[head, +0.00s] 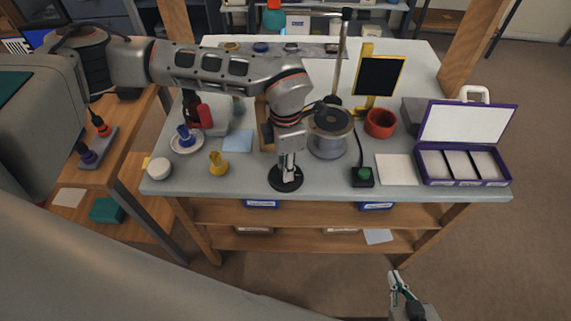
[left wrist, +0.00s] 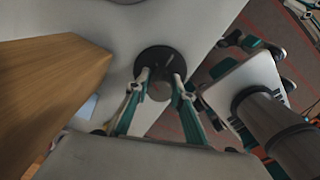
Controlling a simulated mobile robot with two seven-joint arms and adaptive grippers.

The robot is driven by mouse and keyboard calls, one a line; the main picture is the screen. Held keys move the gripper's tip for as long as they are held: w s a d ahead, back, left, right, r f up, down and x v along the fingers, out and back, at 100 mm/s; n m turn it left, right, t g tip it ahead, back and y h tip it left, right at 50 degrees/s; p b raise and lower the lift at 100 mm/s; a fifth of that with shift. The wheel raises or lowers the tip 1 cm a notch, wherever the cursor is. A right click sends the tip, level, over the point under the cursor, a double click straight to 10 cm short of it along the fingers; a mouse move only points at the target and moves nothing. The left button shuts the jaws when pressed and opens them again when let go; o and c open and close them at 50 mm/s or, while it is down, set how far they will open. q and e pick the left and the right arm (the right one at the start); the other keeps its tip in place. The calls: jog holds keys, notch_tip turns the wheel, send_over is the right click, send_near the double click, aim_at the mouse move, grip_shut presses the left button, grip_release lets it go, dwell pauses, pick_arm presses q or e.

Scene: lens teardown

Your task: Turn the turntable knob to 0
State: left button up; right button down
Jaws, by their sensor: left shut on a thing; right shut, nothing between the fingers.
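The turntable knob (left wrist: 160,91) is a grey grip on a round black dial (head: 287,184) at the table's front edge. My left gripper (head: 288,176) comes down on it from above. In the left wrist view, the left fingertips (left wrist: 161,82) are closed on either side of the knob. The dial's marks and the 0 cannot be made out. A grey drum with a dark top (head: 329,131), perhaps the turntable, stands just behind and to the right. My right gripper (head: 398,282) is shut and empty, low in the head view, in front of the table.
A black box with a green button (head: 363,175) and a white pad (head: 397,169) lie right of the dial. A purple case (head: 465,181) stands open farther right. A yellow piece (head: 218,165), a blue pad (head: 237,141) and a red pot (head: 380,123) are also on the table.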

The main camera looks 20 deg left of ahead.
pick_arm(q)
jog(key=n, duration=0.2)
jog(key=shift+n, duration=1.4)
jog(key=o, duration=1.1)
jog(key=shift+r, duration=0.25)
notch_tip(320, 180, up, 12)
jog(key=shift+f, duration=0.2)
